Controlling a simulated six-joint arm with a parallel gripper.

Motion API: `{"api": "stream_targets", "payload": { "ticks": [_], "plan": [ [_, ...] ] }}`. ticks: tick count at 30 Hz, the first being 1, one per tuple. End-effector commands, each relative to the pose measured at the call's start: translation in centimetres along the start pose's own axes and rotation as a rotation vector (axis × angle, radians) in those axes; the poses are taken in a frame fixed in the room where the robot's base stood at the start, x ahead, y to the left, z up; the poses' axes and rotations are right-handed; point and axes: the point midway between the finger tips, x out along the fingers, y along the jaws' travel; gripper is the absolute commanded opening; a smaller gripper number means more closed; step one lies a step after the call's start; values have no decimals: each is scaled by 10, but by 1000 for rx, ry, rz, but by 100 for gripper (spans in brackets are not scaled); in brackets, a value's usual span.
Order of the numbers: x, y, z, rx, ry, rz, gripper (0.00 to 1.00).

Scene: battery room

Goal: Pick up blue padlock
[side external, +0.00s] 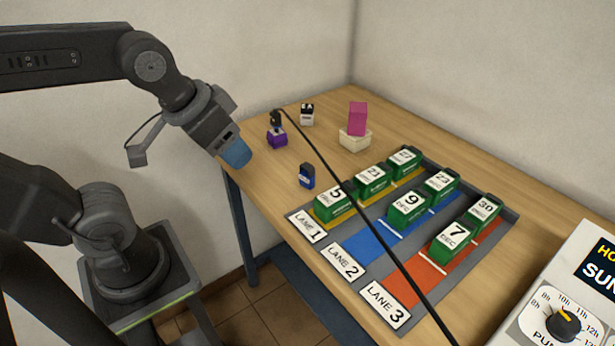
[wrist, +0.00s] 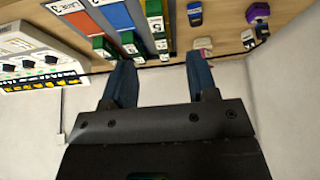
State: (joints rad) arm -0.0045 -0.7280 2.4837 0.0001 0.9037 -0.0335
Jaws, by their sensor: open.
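In the wrist view a small blue item at the top, right of the lanes, looks like the same padlock (wrist: 195,17). My gripper (side external: 236,154) hangs over the table's left edge, to the left of the blue padlock and apart from it. In the wrist view my gripper (wrist: 160,60) has its two blue fingers spread with nothing between them.
A purple padlock (side external: 277,141) and a white one (side external: 307,117) stand farther back. A pink block (side external: 357,118) sits on a cream box (side external: 355,140). A lane tray (side external: 297,218) holds several green blocks. A black cable (side external: 385,245) crosses the view. A white dial panel (side external: 572,285) is front right.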

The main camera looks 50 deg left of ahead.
Motion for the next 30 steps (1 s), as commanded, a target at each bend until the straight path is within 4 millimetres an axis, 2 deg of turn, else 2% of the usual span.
{"api": "stream_targets", "payload": {
  "ticks": [4,8,12,18,24,30],
  "plan": [
    [9,-6,-27,-206,-66,-21,53],
    [28,-16,-63,-509,-147,-66,53],
    [58,-32,-100,-850,-224,-140,53],
    [115,-59,-138,-1308,-306,-279,53],
    [158,-79,-154,-1598,-339,-392,53],
    [177,-84,-152,-1678,-346,-427,53]
  ]
}}
